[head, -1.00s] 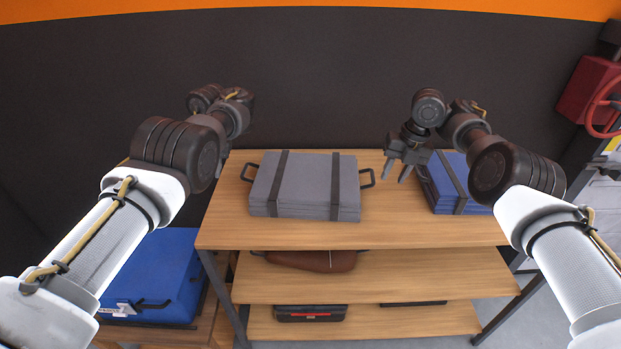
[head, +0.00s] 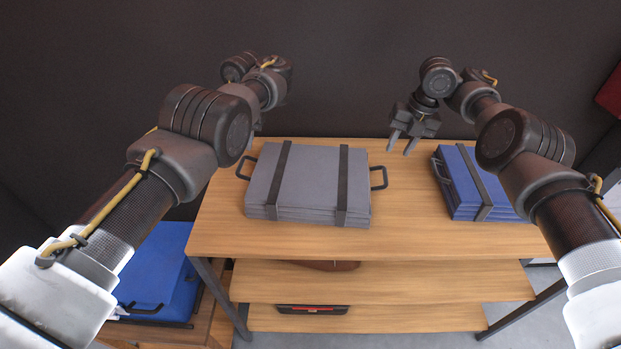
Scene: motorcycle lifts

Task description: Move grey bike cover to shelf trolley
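The grey bike cover (head: 315,184) is a folded grey stack with two dark straps and a black handle at each end. It lies on the top board of a wooden shelf unit (head: 400,235). My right gripper (head: 403,147) points down with its two fingers apart and nothing between them. In the picture it is to the right of the cover's right handle (head: 379,177) and above it, apart from it. My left arm (head: 205,125) reaches in from the left, and its gripper is hidden behind the arm. I cannot tell which piece is the shelf trolley.
A blue folded cover (head: 477,182) lies at the right of the top board. Another blue bundle (head: 155,270) sits on a low wooden surface at the left. Lower shelves hold a brown item (head: 330,265) and a dark case (head: 312,310). A dark wall stands behind.

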